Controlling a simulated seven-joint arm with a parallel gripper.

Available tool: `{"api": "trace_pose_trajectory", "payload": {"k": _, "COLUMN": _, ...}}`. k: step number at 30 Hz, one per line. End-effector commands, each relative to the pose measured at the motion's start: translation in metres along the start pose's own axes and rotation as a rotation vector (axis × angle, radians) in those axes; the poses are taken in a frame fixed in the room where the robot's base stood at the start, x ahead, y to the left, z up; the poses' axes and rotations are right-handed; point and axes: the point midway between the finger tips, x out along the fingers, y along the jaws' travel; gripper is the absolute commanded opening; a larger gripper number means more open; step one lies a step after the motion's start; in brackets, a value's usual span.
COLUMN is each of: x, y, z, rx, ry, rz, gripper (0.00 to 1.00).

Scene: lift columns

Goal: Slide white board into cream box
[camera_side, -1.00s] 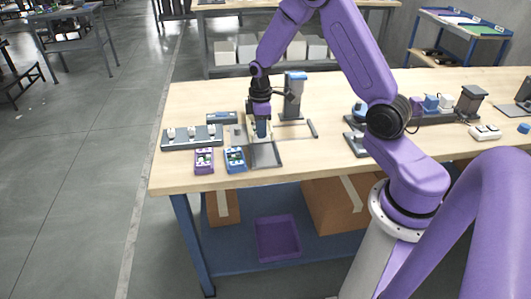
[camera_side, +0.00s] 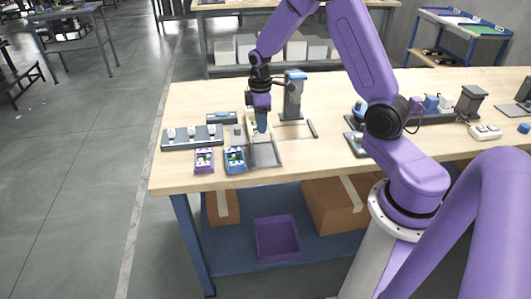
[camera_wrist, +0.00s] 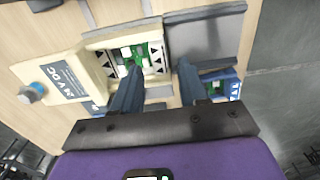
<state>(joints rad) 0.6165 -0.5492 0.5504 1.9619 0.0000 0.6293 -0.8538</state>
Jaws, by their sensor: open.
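The cream box (camera_wrist: 75,78) lies on its side in the wrist view, with a dark label on its wall; in the side view it is partly hidden behind my gripper (camera_side: 262,131). A green circuit board (camera_wrist: 138,56) shows inside the box's open frame. A white piece (camera_wrist: 149,71) sits at that opening, between my fingers; I cannot tell how deep it is in. In the side view a small white piece (camera_side: 260,137) shows just under my fingertips. My gripper (camera_wrist: 158,75) is open, its two blue fingers apart on either side of the opening.
A grey fixture plate (camera_side: 265,155) lies in front of my gripper. A blue box (camera_side: 235,160) and a purple box (camera_side: 204,161) stand to the left, before a grey rack (camera_side: 192,138). A grey stand with a blue top (camera_side: 295,95) rises close behind to the right.

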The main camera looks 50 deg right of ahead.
Motion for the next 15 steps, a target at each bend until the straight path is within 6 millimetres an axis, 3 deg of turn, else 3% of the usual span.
{"api": "trace_pose_trajectory", "payload": {"k": 15, "x": -0.029, "y": 0.0, "z": 0.0, "rx": 0.001, "ry": 0.001, "rz": 0.001, "gripper": 0.43}}
